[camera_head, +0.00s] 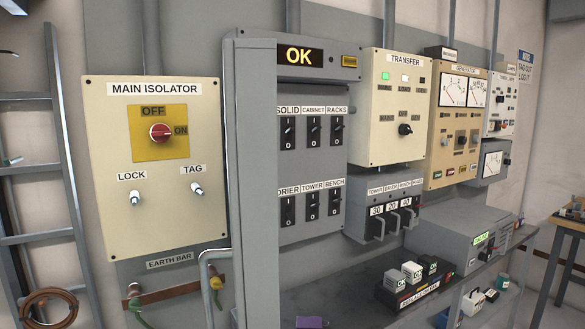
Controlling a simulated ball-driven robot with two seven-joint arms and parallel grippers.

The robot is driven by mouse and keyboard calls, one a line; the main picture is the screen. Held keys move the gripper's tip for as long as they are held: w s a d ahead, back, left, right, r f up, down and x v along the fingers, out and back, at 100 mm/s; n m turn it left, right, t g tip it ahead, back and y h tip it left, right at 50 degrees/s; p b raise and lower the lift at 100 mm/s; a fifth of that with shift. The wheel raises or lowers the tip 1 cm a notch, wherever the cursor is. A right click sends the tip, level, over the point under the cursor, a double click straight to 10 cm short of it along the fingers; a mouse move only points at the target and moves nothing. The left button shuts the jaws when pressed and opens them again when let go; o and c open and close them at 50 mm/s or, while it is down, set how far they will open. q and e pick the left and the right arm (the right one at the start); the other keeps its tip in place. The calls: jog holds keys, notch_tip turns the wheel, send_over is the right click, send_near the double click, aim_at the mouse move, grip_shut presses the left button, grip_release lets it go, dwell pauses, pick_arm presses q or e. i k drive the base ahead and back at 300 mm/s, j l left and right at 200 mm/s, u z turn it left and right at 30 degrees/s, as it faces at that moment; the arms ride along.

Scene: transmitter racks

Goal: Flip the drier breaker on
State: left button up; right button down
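The drier breaker (287,210) is a black rocker switch in the lower row of the grey breaker panel (308,163), at the left end. Its label (287,190) is partly cut off by the cabinet's edge. The tower breaker (312,206) and bench breaker (334,201) sit to its right. The solid, cabinet and racks breakers (313,130) form the upper row. The rocker is too small to tell its position for certain. An OK display (299,55) glows yellow above the panel. Neither of my grippers is in view.
The cabinet's grey upright edge (256,180) stands just left of the breakers. The main isolator box (155,165) is further left, with a bent grey tube (203,285) below. Right are the transfer box (398,105) and a fuse box (385,212), above a dark shelf (345,300).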

aim_at(290, 216)
jog(key=i+l, duration=0.15)
jog(key=l, duration=0.25)
jog(key=i+l, duration=0.15)
jog(key=l, duration=0.25)
jog(key=i+l, duration=0.2)
jog(key=l, duration=0.2)
jog(key=i+l, duration=0.15)
jog(key=l, duration=0.25)
jog(key=i+l, duration=0.15)
jog(key=l, duration=0.25)
jog(key=z, duration=0.05)
